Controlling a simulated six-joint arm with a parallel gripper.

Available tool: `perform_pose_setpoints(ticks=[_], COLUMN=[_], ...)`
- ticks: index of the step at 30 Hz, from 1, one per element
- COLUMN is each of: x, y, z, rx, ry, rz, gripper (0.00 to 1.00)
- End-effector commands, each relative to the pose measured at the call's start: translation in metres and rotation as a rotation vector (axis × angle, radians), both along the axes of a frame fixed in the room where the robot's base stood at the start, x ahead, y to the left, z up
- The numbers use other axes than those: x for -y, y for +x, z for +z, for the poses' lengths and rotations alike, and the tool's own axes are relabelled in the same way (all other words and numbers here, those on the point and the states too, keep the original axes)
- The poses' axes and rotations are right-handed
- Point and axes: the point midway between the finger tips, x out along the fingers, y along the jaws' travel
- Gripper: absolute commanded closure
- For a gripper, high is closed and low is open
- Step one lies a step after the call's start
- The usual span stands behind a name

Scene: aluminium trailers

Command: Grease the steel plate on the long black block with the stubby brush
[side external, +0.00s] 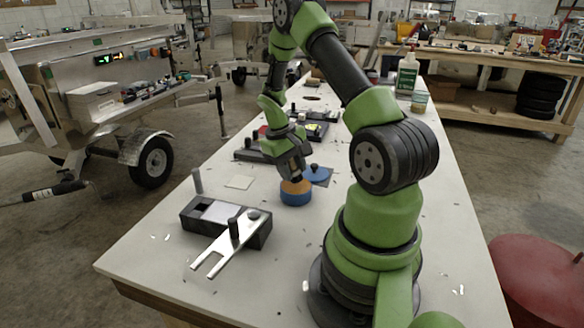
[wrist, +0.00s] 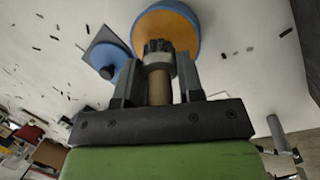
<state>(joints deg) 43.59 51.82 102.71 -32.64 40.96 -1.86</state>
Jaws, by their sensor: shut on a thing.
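My gripper (wrist: 155,85) is shut on the stubby brush (wrist: 158,64), which has a tan handle, a grey collar and dark bristles. In the wrist view the bristles overlap the orange-brown contents of a round blue tub (wrist: 190,53); I cannot tell whether they touch. In the side view my gripper (side external: 295,176) is right over the blue tub (side external: 295,199), and the brush is mostly hidden. The long black block (side external: 258,240) lies front left of the tub. The pale steel plate (side external: 217,211) lies on its top.
A silver forked piece (side external: 212,258) with a dark knob lies across the block's near end. A grey peg (side external: 197,181) stands behind the block. A blue lid (side external: 318,173) lies on a dark square beside the tub. A pale square (side external: 239,182) lies left of the tub.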

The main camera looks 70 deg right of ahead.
Motion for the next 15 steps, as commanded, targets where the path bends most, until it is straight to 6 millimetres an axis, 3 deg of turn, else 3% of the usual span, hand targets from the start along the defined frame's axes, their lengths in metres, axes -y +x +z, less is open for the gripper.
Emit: perform_pose_setpoints(ticks=[15], x=[0.0002], y=[0.0001], z=[-0.0061], rx=[0.000], ry=[0.000], rz=[0.000], gripper=[0.89])
